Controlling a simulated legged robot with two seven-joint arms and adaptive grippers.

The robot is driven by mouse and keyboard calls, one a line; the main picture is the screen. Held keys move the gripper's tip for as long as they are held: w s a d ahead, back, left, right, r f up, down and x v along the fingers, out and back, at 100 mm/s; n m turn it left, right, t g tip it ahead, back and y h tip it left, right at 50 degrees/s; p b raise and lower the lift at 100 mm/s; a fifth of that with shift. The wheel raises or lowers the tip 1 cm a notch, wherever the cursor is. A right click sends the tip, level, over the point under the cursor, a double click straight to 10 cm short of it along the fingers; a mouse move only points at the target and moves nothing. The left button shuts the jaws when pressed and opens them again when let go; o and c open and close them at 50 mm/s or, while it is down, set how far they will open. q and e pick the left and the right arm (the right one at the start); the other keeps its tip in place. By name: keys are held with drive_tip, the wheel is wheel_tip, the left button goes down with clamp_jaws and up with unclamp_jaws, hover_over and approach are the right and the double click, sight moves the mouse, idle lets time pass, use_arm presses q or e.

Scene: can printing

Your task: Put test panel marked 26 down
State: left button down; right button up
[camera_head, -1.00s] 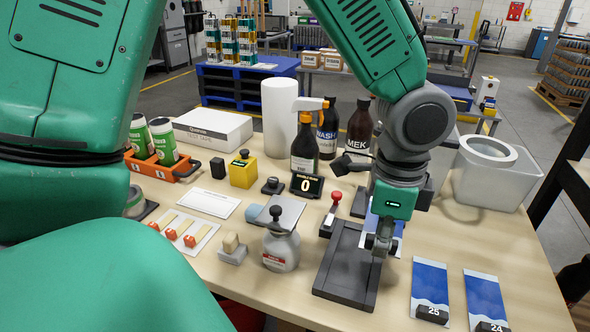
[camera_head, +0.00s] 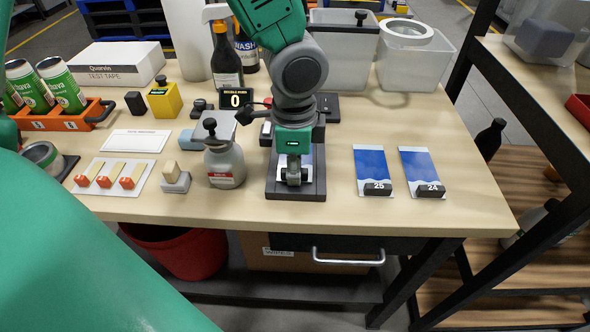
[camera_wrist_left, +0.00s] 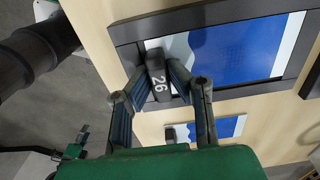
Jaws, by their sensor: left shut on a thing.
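The test panel marked 26 (camera_wrist_left: 235,48) is a blue and white sheet with a black block (camera_wrist_left: 157,72) at its end. My left gripper (camera_wrist_left: 172,85) is shut on that block in the left wrist view. In the head view the left gripper (camera_head: 293,180) points down over the dark tray (camera_head: 317,188). The panel lies within the tray's raised rim as seen; whether it touches the tray floor I cannot tell. My gripper hides much of the panel in the head view.
Panels marked 25 (camera_head: 371,165) and 24 (camera_head: 419,165) lie on the table right of the tray. A counter display (camera_head: 235,98) reads 0. The table's front edge is near.

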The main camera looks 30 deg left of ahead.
use_arm(q)
drive_tip(key=shift+d, duration=0.15)
use_arm(e)
drive_tip(key=shift+d, duration=0.15)
use_arm(q)
drive_tip(key=c, duration=1.5)
unclamp_jaws()
drive_tip(key=shift+d, duration=0.2)
use_arm(e)
drive_tip(key=shift+d+f, duration=0.1)
drive_tip(key=shift+d, duration=0.05)
use_arm(q)
drive_tip(key=shift+a+r, duration=0.1)
drive_tip(key=shift+r, duration=0.15)
wheel_tip(320, 180, up, 12)
drive_tip(key=p, duration=0.2)
drive_tip(key=shift+f, duration=0.2)
use_arm(e)
wheel_tip(320, 180, up, 2)
drive_tip(key=shift+r, duration=0.25)
